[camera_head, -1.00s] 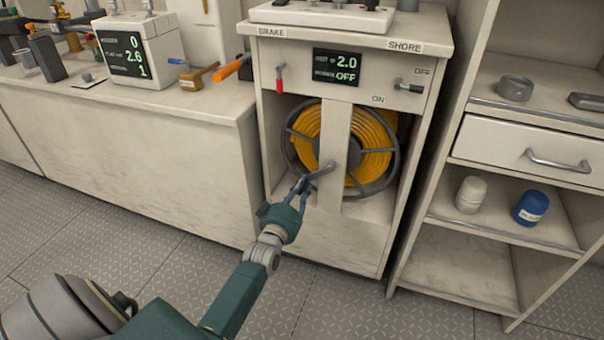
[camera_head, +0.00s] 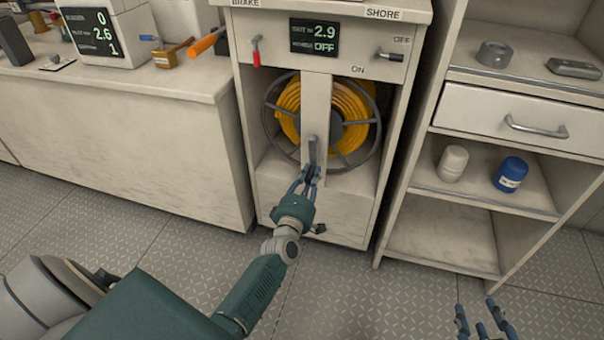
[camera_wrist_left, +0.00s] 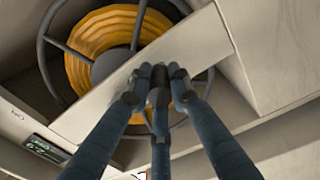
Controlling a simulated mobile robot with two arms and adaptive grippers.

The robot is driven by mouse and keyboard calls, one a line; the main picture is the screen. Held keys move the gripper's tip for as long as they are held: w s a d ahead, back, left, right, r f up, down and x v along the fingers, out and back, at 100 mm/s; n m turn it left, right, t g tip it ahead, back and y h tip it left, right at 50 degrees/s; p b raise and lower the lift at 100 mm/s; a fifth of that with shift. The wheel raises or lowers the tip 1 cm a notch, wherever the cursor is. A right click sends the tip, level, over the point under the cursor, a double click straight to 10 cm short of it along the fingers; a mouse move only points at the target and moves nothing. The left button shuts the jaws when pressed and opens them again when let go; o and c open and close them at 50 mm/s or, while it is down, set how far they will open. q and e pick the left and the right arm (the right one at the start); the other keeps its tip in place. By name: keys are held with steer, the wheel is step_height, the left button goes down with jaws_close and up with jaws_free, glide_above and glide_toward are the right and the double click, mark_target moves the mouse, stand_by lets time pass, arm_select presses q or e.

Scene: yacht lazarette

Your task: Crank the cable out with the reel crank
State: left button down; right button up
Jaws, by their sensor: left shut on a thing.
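The cable reel with yellow cable (camera_head: 350,105) sits in the open bay of the white cabinet, behind a vertical post (camera_head: 316,105). The reel also fills the upper left of the left wrist view (camera_wrist_left: 105,40). The grey reel crank (camera_head: 312,150) is in front of the post, its arm pointing down. My left gripper (camera_head: 309,176) is shut on the crank's handle, which its fingers (camera_wrist_left: 158,85) mostly hide. The display (camera_head: 314,37) reads 2.9 and OFF. My right gripper (camera_head: 485,322) shows only its fingertips, spread apart and empty, at the bottom right.
A red-handled brake lever (camera_head: 256,52) and a shore switch (camera_head: 390,56) are on the cabinet front. A shelf unit on the right holds a white jar (camera_head: 453,163) and a blue jar (camera_head: 510,174). The floor (camera_head: 110,245) in front is clear.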

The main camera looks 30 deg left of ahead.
mark_target(325, 162)
arm_select(q)
steer(key=d+n, duration=0.3)
steer(key=shift+w+r, duration=0.35)
steer(key=shift+r, duration=0.05)
steer(key=shift+w+d+r+n, duration=0.15)
steer(key=shift+d+r+n, duration=0.25)
steer(key=shift+n, duration=0.45)
steer(key=shift+w+d+r+n, duration=0.1)
steer(key=shift+d+r+n, duration=0.1)
steer(key=shift+d+n, duration=0.5)
steer(key=shift+a, duration=0.1)
steer(key=c, duration=1.6)
jaws_free()
steer(key=v, duration=1.2)
